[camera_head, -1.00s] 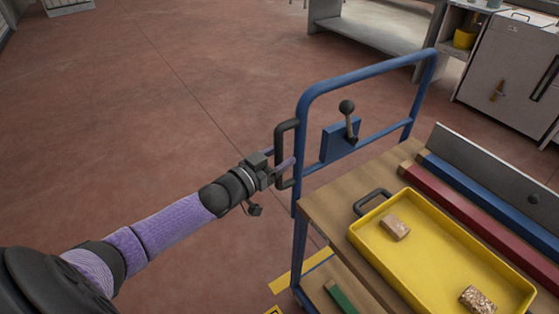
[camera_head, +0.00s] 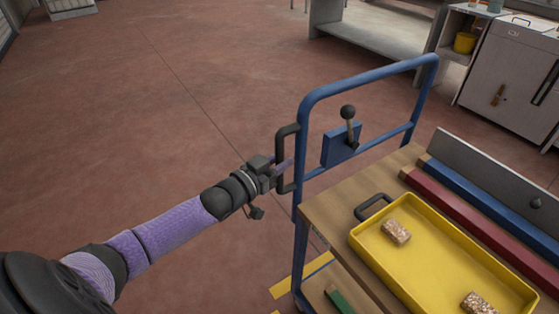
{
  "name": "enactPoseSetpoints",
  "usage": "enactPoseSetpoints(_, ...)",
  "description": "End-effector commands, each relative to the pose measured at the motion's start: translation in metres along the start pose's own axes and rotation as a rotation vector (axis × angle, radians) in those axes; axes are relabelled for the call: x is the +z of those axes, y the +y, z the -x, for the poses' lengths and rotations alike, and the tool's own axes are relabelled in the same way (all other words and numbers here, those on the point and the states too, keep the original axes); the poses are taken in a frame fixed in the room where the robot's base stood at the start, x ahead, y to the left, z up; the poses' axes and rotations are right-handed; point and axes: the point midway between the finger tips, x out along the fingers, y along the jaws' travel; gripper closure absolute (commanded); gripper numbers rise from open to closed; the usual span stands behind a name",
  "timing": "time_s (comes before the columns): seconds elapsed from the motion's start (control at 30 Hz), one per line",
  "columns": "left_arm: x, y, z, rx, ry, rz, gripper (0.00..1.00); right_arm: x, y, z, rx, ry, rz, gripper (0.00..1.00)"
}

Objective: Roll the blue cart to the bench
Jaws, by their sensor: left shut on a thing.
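The blue cart (camera_head: 309,124) stands at the right, with a blue tube frame and wooden shelves. A black side handle (camera_head: 281,150) is fixed to its left upright. My left gripper (camera_head: 281,174) is at this handle and shut on it. A lever with a black knob (camera_head: 348,113) stands on a blue plate on the frame. A grey bench (camera_head: 372,33) with a lower shelf is at the back, beyond the cart; a gap of floor lies between them. My right gripper is not in view.
The cart carries a yellow tray (camera_head: 435,259) with two speckled blocks (camera_head: 396,232), a red bar (camera_head: 462,217) and a blue bar (camera_head: 490,207). A grey cabinet (camera_head: 508,75) stands at the back right. Red floor (camera_head: 130,120) is clear at the left.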

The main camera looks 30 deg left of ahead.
Motion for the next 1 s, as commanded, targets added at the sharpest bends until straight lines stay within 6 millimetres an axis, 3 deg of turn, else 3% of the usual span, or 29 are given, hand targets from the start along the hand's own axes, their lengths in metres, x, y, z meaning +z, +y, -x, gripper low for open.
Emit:
enactPoseSetpoints(0.37, 0.001, 0.000, 0.000, 0.000, -0.001, 0.000, 1.00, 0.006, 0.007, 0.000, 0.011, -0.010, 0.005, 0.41)
enactPoseSetpoints(1.0, 0.000, 0.001, 0.000, 0.000, -0.002, 0.001, 1.00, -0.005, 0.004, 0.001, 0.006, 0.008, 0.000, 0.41)
